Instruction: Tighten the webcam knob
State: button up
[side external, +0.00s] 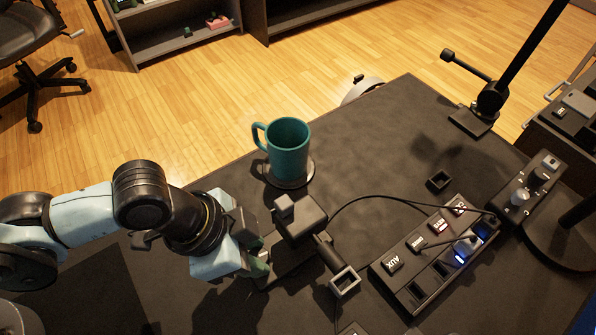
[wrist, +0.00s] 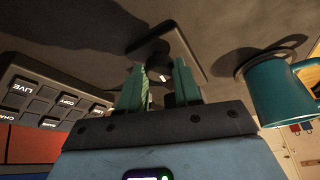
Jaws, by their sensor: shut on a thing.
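A dark boxy device with a cable, which looks like the webcam (side external: 303,222), sits on the desk just right of my gripper in the side view. My gripper (side external: 262,255) reaches it from the left, low over the desk. In the wrist view, a round black knob with a white mark (wrist: 157,72) sits between the green fingers of my gripper (wrist: 158,80). The fingers are shut on its sides. A dark flat plate (wrist: 188,48) lies behind the knob. In the side view, the knob is hidden by the fingers and the device.
A teal mug (side external: 288,150) stands on a coaster (side external: 302,177) just behind the device, and on the right in the wrist view. A labelled switch panel (side external: 415,292) and a knob box (side external: 535,190) are to the right. The cable (side external: 385,200) crosses the desk.

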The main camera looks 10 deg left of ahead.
jog(key=m, duration=0.1)
jog(key=m+g, duration=0.1)
jog(key=m, duration=0.1)
jog(key=shift+w+m, duration=0.2)
jog(key=shift+m, duration=0.1)
jog(key=m+g, duration=0.1)
jog(key=m, duration=0.2)
jog(key=shift+w+m+g, duration=0.15)
jog(key=shift+m+g, duration=0.15)
jog(key=shift+g, duration=0.1)
jog(key=m+g, duration=0.1)
jog(key=m, duration=0.2)
jog(key=m+g, duration=0.1)
jog(key=m, duration=0.2)
jog(key=shift+w+d+y, duration=0.1)
jog(key=shift+w+y, duration=0.05)
jog(key=shift+y, duration=0.25)
jog(key=shift+m, duration=0.3)
jog(key=o, duration=1)
jog(key=shift+o, duration=0.2)
jog(key=shift+r, duration=0.15)
jog(key=v, duration=1.2)
